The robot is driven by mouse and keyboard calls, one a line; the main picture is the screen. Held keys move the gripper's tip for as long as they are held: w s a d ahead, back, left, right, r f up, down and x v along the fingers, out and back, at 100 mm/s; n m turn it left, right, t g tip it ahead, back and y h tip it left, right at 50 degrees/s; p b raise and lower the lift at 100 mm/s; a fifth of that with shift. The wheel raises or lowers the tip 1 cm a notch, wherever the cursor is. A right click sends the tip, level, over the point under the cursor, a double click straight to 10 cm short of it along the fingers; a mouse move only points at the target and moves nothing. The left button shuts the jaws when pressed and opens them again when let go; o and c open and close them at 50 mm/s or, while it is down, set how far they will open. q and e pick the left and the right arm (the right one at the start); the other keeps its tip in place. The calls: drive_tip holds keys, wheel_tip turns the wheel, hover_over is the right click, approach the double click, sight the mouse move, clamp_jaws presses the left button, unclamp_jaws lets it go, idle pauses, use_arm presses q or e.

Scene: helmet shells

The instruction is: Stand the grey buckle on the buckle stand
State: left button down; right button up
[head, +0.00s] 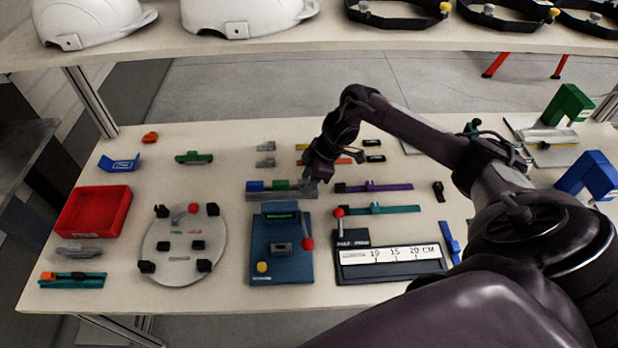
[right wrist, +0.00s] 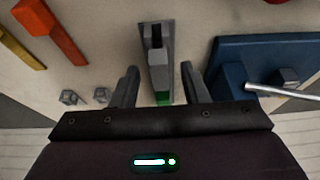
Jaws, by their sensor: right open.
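My right gripper (head: 312,182) is open, pointing down at the right end of a low grey rail (head: 282,196) that carries a blue block (head: 255,186) and a green block (head: 281,185). In the right wrist view the open fingers (right wrist: 160,88) stand either side of a grey piece (right wrist: 156,50) with a dark slot, with a gap on each side. Green shows just below it. I cannot tell whether this piece is the grey buckle or part of the rail. Two small grey pieces (head: 265,148) lie behind the rail. My left gripper is not in view.
A blue fixture (head: 281,265) with a red-knobbed lever stands in front of the rail. A round grey plate (head: 180,260) and red tray (head: 93,211) are to the left. A black gauge (head: 388,262) and coloured bars lie right. White helmets (head: 90,18) sit on the upper shelf.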

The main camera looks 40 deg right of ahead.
drive_tip(key=b+v, duration=0.1)
drive_tip(key=v, duration=0.6)
drive_tip(key=shift+d+r, duration=0.15)
drive_tip(key=shift+r, duration=0.2)
drive_tip(key=shift+s, duration=0.15)
